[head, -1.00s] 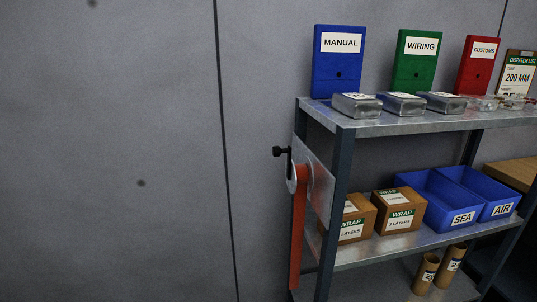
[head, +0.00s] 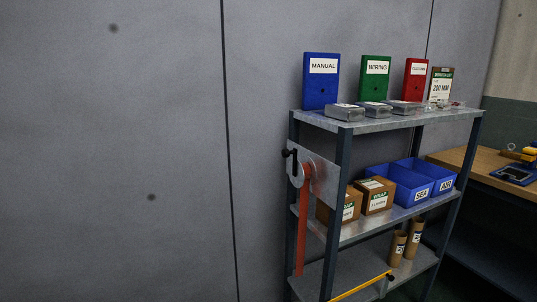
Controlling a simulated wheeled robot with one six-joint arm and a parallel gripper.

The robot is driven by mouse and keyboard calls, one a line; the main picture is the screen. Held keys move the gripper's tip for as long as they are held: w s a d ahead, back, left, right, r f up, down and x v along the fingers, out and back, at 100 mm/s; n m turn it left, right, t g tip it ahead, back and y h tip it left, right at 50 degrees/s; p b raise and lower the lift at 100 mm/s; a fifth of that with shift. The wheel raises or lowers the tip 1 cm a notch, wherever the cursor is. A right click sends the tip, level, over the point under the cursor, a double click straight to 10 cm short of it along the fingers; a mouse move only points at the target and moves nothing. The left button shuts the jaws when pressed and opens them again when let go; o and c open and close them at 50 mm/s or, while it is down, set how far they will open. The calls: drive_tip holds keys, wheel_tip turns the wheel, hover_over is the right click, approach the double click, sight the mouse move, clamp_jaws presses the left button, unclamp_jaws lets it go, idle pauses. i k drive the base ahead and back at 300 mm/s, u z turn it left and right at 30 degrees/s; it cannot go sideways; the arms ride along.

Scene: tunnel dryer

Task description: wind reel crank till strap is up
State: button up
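The reel (head: 298,173) is mounted on a metal plate (head: 325,184) at the left side of a shelf unit. Its crank (head: 287,153) is a small black knob and arm at the reel's upper left. An orange-red strap (head: 302,235) hangs straight down from the reel, past the middle shelf to about the lower shelf's height. My gripper is not in view.
The shelf unit (head: 370,126) holds several folders, metal boxes, cartons (head: 375,196), blue bins (head: 402,186) and cardboard tubes (head: 397,248). A yellow bar (head: 360,287) shows low in front. A wooden bench (head: 480,172) stands right. A plain grey wall fills the left.

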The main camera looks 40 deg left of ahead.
sight(296, 170)
drive_tip(key=u, duration=1.65)
